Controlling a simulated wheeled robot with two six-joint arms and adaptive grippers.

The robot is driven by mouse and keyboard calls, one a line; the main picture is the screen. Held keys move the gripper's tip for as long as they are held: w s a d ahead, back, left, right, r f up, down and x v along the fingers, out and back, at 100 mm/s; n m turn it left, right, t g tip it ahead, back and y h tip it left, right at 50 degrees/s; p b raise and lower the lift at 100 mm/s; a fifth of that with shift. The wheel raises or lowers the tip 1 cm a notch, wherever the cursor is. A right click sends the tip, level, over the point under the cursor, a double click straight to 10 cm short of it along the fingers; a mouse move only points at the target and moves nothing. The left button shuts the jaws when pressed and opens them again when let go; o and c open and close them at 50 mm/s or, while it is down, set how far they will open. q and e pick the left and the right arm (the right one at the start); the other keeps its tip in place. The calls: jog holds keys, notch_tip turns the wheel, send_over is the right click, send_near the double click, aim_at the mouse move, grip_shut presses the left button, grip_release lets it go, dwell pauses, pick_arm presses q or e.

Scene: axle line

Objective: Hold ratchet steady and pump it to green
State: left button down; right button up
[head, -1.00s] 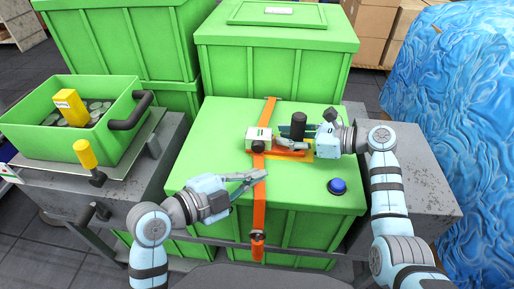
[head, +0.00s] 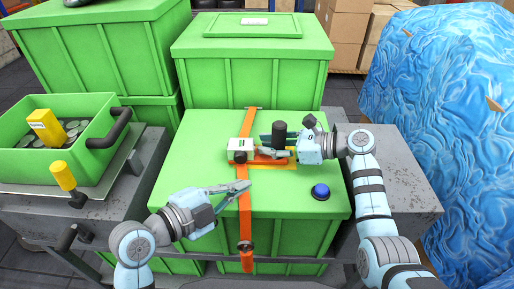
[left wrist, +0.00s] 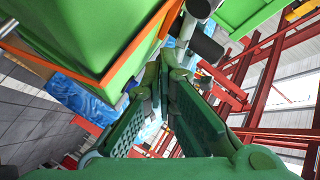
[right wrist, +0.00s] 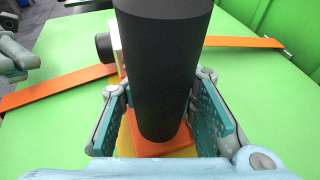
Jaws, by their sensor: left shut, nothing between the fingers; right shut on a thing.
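The ratchet (head: 240,144) is a small white housing with a dark knob, on an orange base on the green crate lid. A small green mark shows on its top, too small to read. Its thick black handle (head: 279,133) stands up. My right gripper (head: 284,150) is shut on this handle; in the right wrist view the handle (right wrist: 163,60) stands between the fingers. My left gripper (head: 247,186) is shut and empty, its fingertips over the orange strap (head: 245,215), nearer the front than the ratchet. In the left wrist view its fingers (left wrist: 163,85) converge; the ratchet is not clear there.
A blue button (head: 320,191) is on the lid at the right. A green bin (head: 45,165) with discs and a yellow box stands at left, with a yellow-headed tool (head: 63,176) before it. Taller green crates (head: 250,70) stand behind. Blue wrapping (head: 430,90) fills the right.

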aim_at(240, 158)
jog(key=shift+f, duration=0.1)
dwell(0.7)
pick_arm(q)
jog(key=s, duration=0.4)
jog(key=shift+d, duration=0.1)
jog(key=shift+w, duration=4.45)
jog(key=shift+w+f, duration=0.1)
jog(key=shift+w, duration=0.3)
